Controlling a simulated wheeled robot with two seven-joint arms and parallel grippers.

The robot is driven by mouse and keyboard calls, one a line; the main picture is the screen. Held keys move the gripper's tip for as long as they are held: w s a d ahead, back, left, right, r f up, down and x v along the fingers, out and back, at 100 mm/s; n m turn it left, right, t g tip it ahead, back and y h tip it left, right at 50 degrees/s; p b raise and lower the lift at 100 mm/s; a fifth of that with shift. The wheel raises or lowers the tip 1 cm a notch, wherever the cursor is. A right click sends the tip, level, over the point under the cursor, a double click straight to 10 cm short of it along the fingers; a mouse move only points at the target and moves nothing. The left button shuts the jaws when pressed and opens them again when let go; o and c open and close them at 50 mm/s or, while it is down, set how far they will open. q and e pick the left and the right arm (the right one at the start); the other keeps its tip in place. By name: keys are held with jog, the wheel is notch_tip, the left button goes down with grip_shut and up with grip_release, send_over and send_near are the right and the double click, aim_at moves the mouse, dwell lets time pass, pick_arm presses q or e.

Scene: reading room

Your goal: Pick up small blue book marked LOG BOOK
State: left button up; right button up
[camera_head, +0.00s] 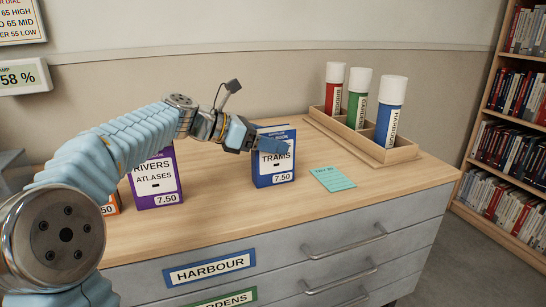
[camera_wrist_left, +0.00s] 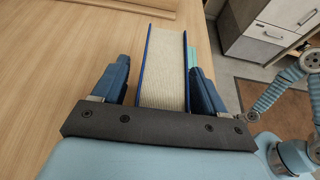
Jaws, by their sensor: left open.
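A blue book (camera_head: 262,180) stands upright on the dresser top in the head view. Its front reads TRAMS and 7.50; I cannot read LOG BOOK on anything in view. My left gripper (camera_head: 268,144) is at the book's top and hides part of it. In the left wrist view, the book's pale page edges and blue covers (camera_wrist_left: 163,60) lie between the open fingers of my left gripper (camera_wrist_left: 160,78). Gaps show beside the book, wider on the left. My right gripper is not in view.
A purple book (camera_head: 158,188) marked RIVERS ATLASES stands to the left, beside a partly hidden orange one (camera_head: 110,206). A teal pad (camera_head: 333,179) lies right of the blue book. A wooden rack (camera_head: 395,155) behind holds red, green and blue tubes. The front-right top is clear.

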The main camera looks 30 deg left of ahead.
pick_arm(q)
jog(key=c, duration=1.2)
